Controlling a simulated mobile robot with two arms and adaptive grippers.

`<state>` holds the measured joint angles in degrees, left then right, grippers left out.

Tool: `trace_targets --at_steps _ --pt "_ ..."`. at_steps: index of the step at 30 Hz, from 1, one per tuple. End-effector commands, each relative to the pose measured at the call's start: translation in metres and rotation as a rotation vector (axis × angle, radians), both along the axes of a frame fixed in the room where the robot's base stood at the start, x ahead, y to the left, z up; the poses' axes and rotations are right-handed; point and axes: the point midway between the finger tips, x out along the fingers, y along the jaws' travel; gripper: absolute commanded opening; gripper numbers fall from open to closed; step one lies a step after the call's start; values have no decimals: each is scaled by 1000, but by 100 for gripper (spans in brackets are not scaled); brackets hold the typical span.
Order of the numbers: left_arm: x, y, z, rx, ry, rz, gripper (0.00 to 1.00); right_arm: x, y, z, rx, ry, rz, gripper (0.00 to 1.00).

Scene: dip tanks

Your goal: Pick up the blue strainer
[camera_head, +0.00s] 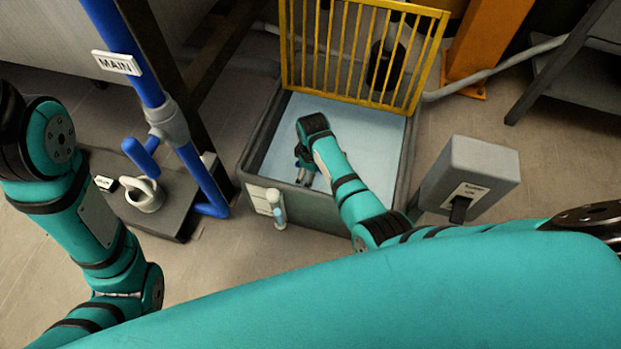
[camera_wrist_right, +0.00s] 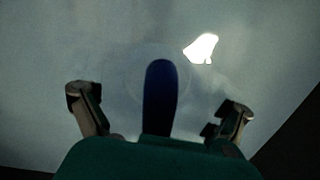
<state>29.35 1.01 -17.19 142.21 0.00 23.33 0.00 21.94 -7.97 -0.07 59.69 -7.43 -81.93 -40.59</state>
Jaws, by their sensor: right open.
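In the right wrist view a dark blue upright bar with a rounded end, apparently the handle of the blue strainer (camera_wrist_right: 160,92), stands between the two fingers of my right gripper (camera_wrist_right: 160,110). The fingers are open, with a gap on each side of the handle. A faint round outline shows around it; the rest of the strainer cannot be made out. In the head view my right gripper (camera_head: 305,177) points down inside the tank (camera_head: 316,210), near its front wall, and the strainer is mostly hidden there. My left arm shows at the left, but its gripper is out of view.
A yellow barred guard (camera_head: 352,55) stands at the tank's back edge. A grey box (camera_head: 480,165) with a label stands right of the tank. A blue pipe (camera_head: 185,150) with a "MAIN" sign (camera_head: 116,63) rises at the left. Pale liquid (camera_head: 375,130) fills the tank.

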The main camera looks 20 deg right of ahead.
Motion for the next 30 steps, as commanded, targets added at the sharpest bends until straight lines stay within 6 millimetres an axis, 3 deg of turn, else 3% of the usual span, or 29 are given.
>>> trace_targets --at_steps 7,19,30 --pt "0 0 1 0 -1 0 40 0 0 0 1 -1 0 97" --pt "-1 0 1 0 -2 0 40 0 0 0 1 -1 0 47" --pt "-2 0 6 -3 -7 -2 40 1 0 8 0 -1 0 46"
